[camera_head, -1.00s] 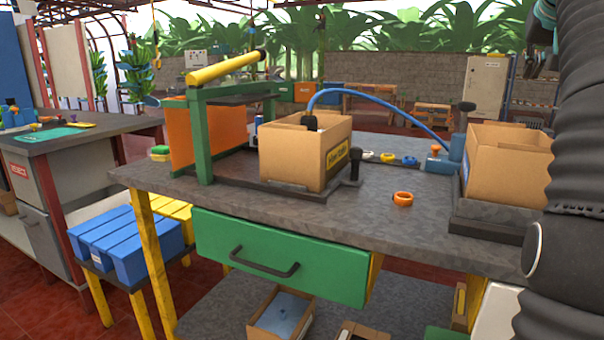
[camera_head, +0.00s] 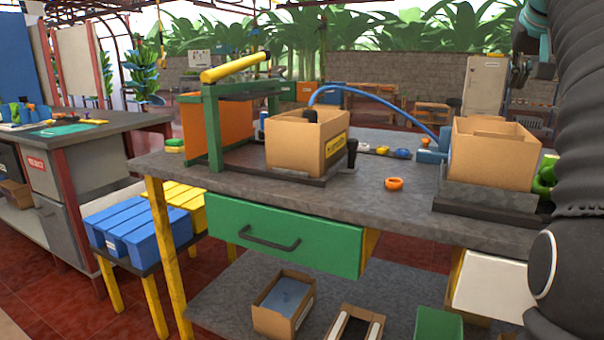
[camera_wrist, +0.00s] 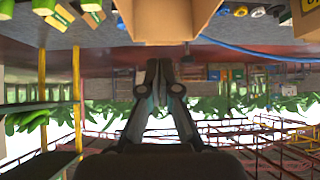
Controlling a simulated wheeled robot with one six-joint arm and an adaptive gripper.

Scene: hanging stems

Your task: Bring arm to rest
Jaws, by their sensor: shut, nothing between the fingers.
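My gripper (camera_wrist: 158,78) points away from the wrist camera, with its two fingers together and nothing between them. The wrist view looks upside down. A cardboard box (camera_wrist: 166,22) shows at its top edge, beyond the fingertips and apart from them as far as I can tell. In the head view my dark ribbed arm fills the right edge. Part of its end shows at the top right, above the workbench, and the fingers there are too small to make out.
The grey workbench (camera_head: 390,211) carries a cardboard box (camera_head: 300,147) in the middle, another cardboard box (camera_head: 488,160) at right, a green press frame (camera_head: 214,130) with yellow handle, and an orange ring (camera_head: 394,184). The green drawer (camera_head: 285,236) is at the front.

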